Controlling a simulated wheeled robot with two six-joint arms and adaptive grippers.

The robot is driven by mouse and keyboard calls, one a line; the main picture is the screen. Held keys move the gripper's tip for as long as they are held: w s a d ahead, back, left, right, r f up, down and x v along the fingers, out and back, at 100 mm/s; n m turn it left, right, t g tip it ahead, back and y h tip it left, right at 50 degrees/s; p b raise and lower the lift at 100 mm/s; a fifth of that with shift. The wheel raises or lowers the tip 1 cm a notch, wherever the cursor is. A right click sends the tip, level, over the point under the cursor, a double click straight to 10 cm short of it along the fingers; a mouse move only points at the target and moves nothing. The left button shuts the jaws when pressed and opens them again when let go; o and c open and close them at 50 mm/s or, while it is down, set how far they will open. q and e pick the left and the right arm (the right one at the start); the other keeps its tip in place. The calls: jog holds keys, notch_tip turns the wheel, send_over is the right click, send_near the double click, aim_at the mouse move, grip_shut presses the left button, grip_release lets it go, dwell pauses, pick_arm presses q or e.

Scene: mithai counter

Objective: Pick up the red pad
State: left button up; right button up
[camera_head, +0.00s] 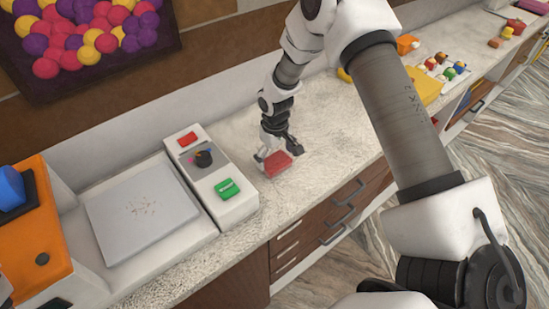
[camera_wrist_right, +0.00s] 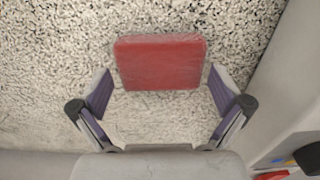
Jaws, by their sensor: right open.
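The red pad (camera_head: 278,164) lies on the speckled counter, right of the white control box. In the right wrist view the red pad (camera_wrist_right: 161,62) is a flat rounded block with a worn top. My right gripper (camera_head: 270,158) is low over the counter at the pad. In the wrist view my right gripper (camera_wrist_right: 165,90) is open, its fingers spread wider than the pad. The fingertips are near the pad's nearer edge, one on each side; I cannot tell whether either touches. My left gripper does not show.
The white control box (camera_head: 237,205) with red and green buttons stands close left of the pad. A grey tray (camera_head: 141,214) and an orange machine (camera_head: 35,245) are further left. Coloured small items (camera_head: 446,68) lie far right. Bare counter (camera_head: 335,130) lies right of the pad.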

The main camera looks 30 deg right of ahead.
aim_at(276, 160)
jog(key=shift+f, duration=0.8)
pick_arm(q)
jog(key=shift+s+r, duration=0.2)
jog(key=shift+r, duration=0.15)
pick_arm(e)
jog(key=shift+s, duration=0.2)
jog(key=shift+c, duration=0.4)
jog(key=c, duration=0.7)
jog(key=shift+w+r, duration=0.1)
jog(key=shift+r, duration=0.4)
notch_tip(276, 160, up, 9)
jog(key=b, duration=0.2)
jog(key=shift+b, duration=0.4)
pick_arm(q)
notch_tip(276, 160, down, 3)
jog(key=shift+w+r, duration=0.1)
